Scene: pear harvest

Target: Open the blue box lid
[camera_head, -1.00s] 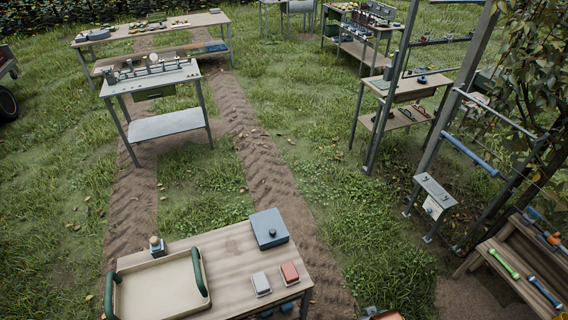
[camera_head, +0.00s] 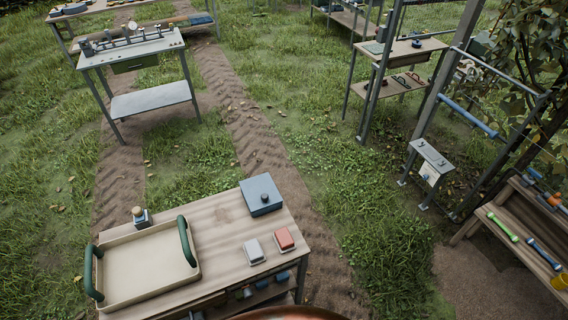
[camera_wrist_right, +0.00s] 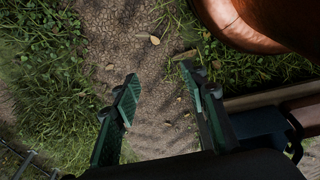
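The blue box (camera_head: 261,196) sits near the far right corner of the wooden table (camera_head: 226,226) in the head view. Its lid is closed, with a dark round knob on top. My right gripper (camera_wrist_right: 160,92) shows in the right wrist view with its two fingers spread apart and nothing between them. Bare dirt and grass lie below it. The blue box is not in the right wrist view. My left gripper is in neither view.
A cream tray with green handles (camera_head: 145,264) fills the table's left side. A small bottle (camera_head: 141,217) stands behind it. A white block (camera_head: 254,251) and a red block (camera_head: 284,239) lie in front of the box. A grey metal table (camera_head: 148,102) stands farther back.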

